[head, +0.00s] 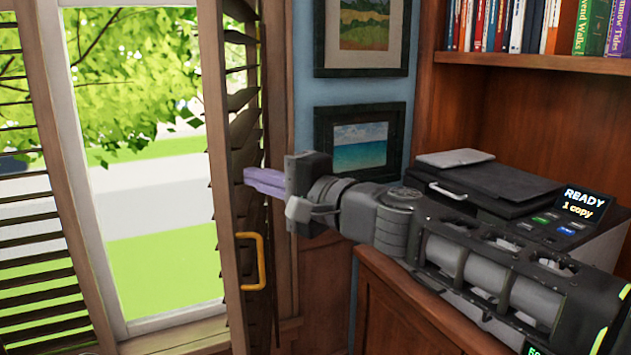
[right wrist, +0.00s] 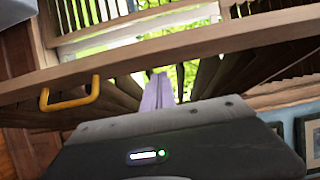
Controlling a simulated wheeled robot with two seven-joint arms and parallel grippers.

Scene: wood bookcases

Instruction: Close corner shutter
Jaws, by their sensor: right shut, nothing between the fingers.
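The corner shutter (head: 212,90) is a wooden louvered panel at the right side of the window, standing open and seen nearly edge-on. It carries a yellow handle (head: 261,262). My right gripper (head: 248,179), with purple fingers, is shut and empty. Its fingertips are at the louvers on the panel's right side, above the handle; I cannot tell whether they touch. In the right wrist view the fingers (right wrist: 158,85) point at the louvers, with the shutter's frame (right wrist: 220,46) crossing above and the handle (right wrist: 70,103) to the left. My left gripper is out of view.
Another louvered shutter (head: 50,110) stands at the left of the window. Two framed pictures (head: 360,140) hang on the blue wall behind the gripper. Books (head: 500,25) fill a shelf above.

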